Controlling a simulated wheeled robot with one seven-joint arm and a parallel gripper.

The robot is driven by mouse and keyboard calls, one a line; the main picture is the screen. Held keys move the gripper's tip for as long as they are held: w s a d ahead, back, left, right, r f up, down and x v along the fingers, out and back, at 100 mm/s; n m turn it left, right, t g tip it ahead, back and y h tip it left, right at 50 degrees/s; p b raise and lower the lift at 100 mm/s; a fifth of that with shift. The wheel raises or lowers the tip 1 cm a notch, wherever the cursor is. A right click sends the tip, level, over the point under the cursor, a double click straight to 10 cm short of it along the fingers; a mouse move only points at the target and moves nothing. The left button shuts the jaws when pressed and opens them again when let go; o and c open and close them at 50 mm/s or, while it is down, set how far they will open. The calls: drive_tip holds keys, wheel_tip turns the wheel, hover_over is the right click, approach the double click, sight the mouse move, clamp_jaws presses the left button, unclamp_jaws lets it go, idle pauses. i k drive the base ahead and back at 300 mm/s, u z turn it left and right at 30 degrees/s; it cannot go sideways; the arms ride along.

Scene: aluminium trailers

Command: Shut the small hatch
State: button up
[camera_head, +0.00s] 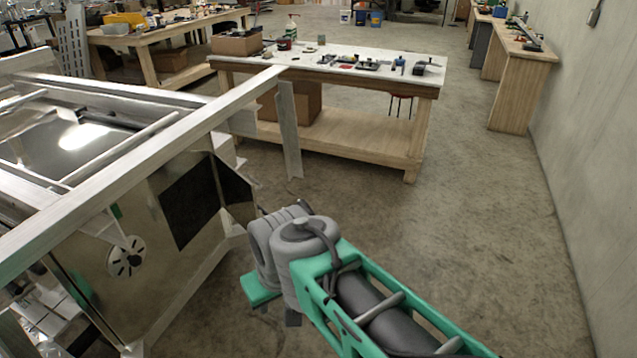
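The small hatch (233,188) is a metal panel on the side of the aluminium trailer (150,262). It stands open, swung outward at the right edge of a dark square opening (187,200). My green and grey arm reaches in from the lower right, and its grey joint is just right of and below the hatch in the picture. I cannot make out my gripper's fingers; the arm appears to hide them. I cannot tell whether any part of my arm touches the hatch.
A workbench (340,146) with tools and boxes stands behind the trailer. A metal upright (289,130) hangs from the trailer frame's corner. Another bench (518,85) is along the right wall (590,130). The concrete floor (480,240) to the right is clear.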

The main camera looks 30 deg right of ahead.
sight(238, 196)
drive_tip(key=z, duration=1.6)
drive_tip(key=i, duration=2.15)
drive_tip(key=u, duration=3.65)
drive_tip(key=k, duration=1.15)
drive_tip(key=u, duration=1.35)
drive_tip(key=i, duration=1.4)
drive_tip(key=z, duration=0.45)
